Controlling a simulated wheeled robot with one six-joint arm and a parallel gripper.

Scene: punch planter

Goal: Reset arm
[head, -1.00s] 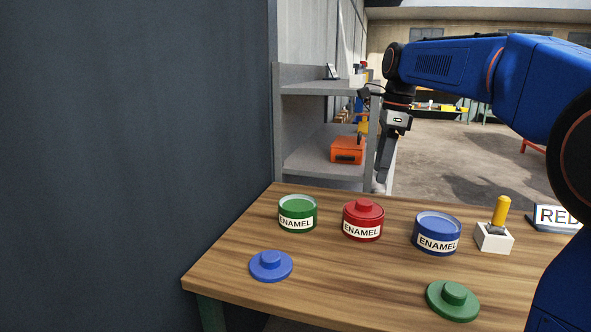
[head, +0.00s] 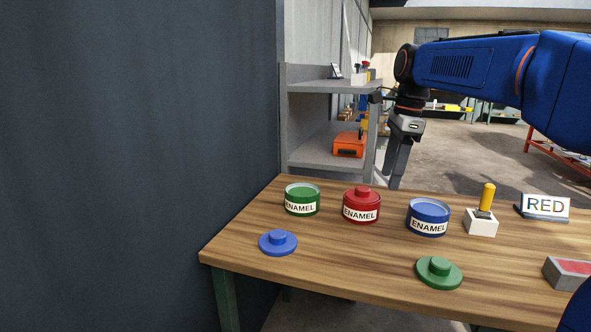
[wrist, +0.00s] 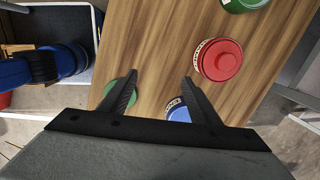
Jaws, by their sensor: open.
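My gripper (head: 397,170) hangs pointing down, above and behind the table's far edge in the head view. In the wrist view my gripper (wrist: 160,92) has its two fingers apart with nothing between them. The red enamel can (head: 361,206) has its red lid on; it also shows in the wrist view (wrist: 218,60). The green can (head: 302,200) and the blue can (head: 428,218) show no raised lid on top. A blue lid (head: 278,242) and a green lid (head: 438,272) lie on the table near its front.
The wooden table (head: 330,262) also holds a white block with a yellow-handled tool (head: 481,220), a RED sign (head: 544,206) and a grey block with a red top (head: 569,271). A shelf (head: 312,158) with an orange case (head: 349,145) stands behind. A dark wall (head: 130,170) is at left.

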